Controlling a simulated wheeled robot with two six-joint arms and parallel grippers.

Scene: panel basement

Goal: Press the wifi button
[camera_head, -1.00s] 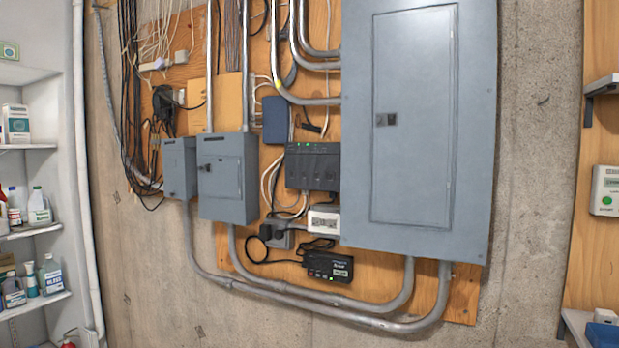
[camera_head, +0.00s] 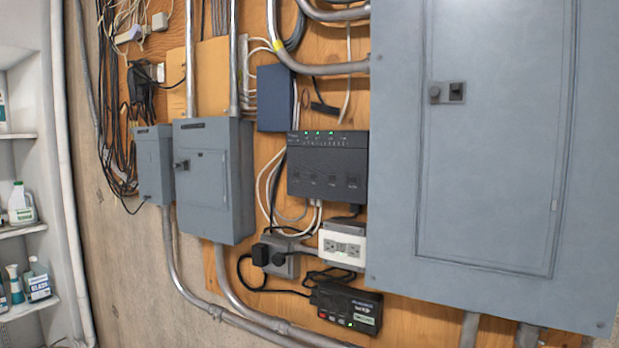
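A dark router-like box (camera_head: 327,168) with several green lights on its upper edge is fixed to the wooden board, left of the large grey panel. A smaller black device (camera_head: 346,306) with a row of small buttons and a green light sits lower on the board. Its printed labels are too small to read, so I cannot tell which device carries the wifi button. Neither of my grippers shows in the head view.
The large grey electrical panel (camera_head: 500,150) fills the right side. Two smaller grey boxes (camera_head: 215,180) (camera_head: 154,165) are to the left. A white outlet box (camera_head: 342,244) and black plugs (camera_head: 272,255) sit between the devices. Metal conduits (camera_head: 245,300) run below. Shelves (camera_head: 22,230) stand at far left.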

